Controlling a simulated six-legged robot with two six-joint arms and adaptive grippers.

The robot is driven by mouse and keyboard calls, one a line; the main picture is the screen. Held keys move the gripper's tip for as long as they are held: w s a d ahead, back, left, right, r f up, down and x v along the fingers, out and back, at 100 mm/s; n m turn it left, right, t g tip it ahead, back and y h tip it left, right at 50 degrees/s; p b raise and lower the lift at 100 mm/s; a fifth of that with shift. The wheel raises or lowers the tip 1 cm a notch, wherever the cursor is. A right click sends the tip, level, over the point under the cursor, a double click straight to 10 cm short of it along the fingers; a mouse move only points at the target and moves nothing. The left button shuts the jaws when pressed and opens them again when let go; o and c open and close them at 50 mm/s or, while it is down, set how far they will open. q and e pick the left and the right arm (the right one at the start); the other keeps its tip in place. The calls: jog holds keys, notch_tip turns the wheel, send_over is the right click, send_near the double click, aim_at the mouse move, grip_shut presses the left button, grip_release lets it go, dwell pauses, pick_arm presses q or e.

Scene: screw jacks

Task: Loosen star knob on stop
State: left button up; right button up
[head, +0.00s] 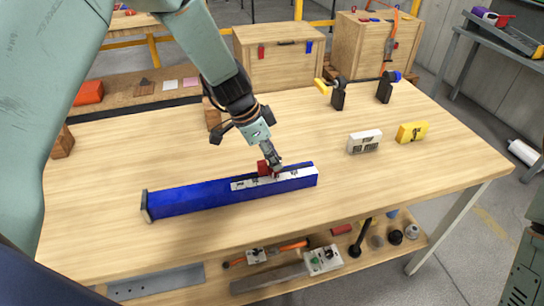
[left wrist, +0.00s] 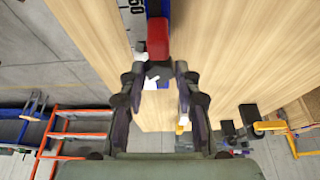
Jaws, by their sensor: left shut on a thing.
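A long blue rail (head: 190,199) lies on the workbench, with a white printed scale (head: 300,173) along its right part. A red stop (head: 263,169) sits on the rail; in the left wrist view it is a red block (left wrist: 157,38) at top centre. My left gripper (head: 274,166) reaches down to the stop from above. The fingers hide the knob in the head view. My right gripper is not in view.
The wooden bench (head: 400,185) is clear around the rail. A white block (head: 365,142) and a yellow block (head: 411,132) stand to the right, with two black clamp-like pieces (head: 338,98) (head: 384,90) behind. Tools lie on the shelf (head: 200,296) below. Wooden crates (head: 279,62) stand behind.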

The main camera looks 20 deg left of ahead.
pick_arm(q)
jog(key=shift+f+n+t+y+b, duration=0.15)
jog(key=shift+n+t+y+b, duration=0.15)
jog(key=shift+n+b, duration=0.55)
jog(key=shift+s+d+n+b, duration=0.1)
jog(key=shift+n+b, duration=0.3)
jog(key=shift+n, duration=0.45)
jog(key=o, duration=1.1)
jog(key=shift+o, duration=0.2)
jog(key=shift+r, duration=0.2)
jog(key=v, duration=1.2)
jog(key=shift+s, duration=0.2)
jog(key=shift+d, duration=0.15)
